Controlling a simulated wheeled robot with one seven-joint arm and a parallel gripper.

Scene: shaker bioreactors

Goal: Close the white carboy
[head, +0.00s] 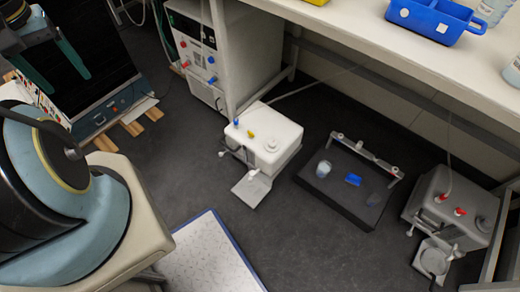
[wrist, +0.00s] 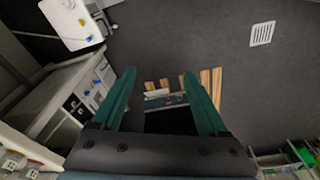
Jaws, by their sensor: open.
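The white carboy (head: 285,149) stands on the dark floor in the middle of the head view. It has a round white fitting (head: 271,144) on top, with blue and yellow fittings near its left edge. A small white part projects from its front left side; whether it is open or shut is too small to tell. The carboy also shows at the top left of the wrist view (wrist: 83,33), partly cut off. My gripper (head: 66,82) is at the upper left, well apart from the carboy. Its teal fingers are spread and empty in the wrist view (wrist: 159,75).
A white cabinet (head: 195,62) and a bench (head: 390,45) stand behind. Floor between is clear.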

